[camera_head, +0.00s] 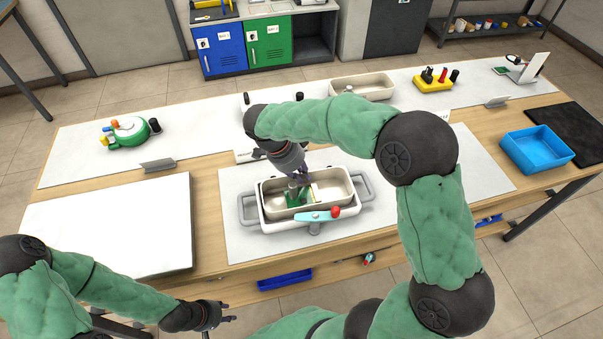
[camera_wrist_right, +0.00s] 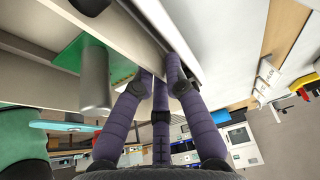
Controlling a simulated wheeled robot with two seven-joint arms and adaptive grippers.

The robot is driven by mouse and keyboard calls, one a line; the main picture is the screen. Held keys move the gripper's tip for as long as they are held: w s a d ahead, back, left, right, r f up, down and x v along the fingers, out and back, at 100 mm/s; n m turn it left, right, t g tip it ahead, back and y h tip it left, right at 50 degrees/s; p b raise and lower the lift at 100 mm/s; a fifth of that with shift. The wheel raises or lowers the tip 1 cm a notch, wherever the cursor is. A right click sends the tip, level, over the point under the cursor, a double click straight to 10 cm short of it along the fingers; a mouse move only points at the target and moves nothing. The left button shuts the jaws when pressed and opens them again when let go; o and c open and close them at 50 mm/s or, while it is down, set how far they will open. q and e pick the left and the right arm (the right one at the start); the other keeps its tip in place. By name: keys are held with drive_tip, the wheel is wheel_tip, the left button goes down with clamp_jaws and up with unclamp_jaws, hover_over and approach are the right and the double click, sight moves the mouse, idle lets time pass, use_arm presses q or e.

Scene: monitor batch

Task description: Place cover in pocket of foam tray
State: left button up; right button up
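A cream tray (camera_head: 337,178) sits in a white holder with grey side handles (camera_head: 250,212) at the middle of the table. Inside it are a green piece with a grey cylinder (camera_head: 293,193) and a pale upright panel; I cannot tell which part is the cover. My right gripper (camera_head: 297,178) points down into the tray. In the right wrist view its purple fingers (camera_wrist_right: 160,78) reach to a pale panel edge, beside the green piece (camera_wrist_right: 80,65) and grey cylinder (camera_wrist_right: 95,80); whether they grip is unclear. My left gripper (camera_head: 226,314) is off the table's front edge, its opening unclear.
A teal bar with a red knob (camera_head: 335,211) crosses the holder's front. A large white board (camera_head: 110,225) lies at left, a blue bin (camera_head: 537,148) at right. Another cream tray (camera_head: 362,84) and a yellow tool holder (camera_head: 435,83) stand at the back.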

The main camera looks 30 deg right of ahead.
drive_tip(key=shift+o, duration=0.7)
drive_tip(key=shift+r, duration=0.15)
drive_tip(key=shift+a+r+p, duration=0.1)
drive_tip(key=shift+r+p, duration=0.2)
drive_tip(key=p+v, duration=0.4)
drive_tip(key=v, duration=0.7)
drive_tip(key=shift+r, duration=0.2)
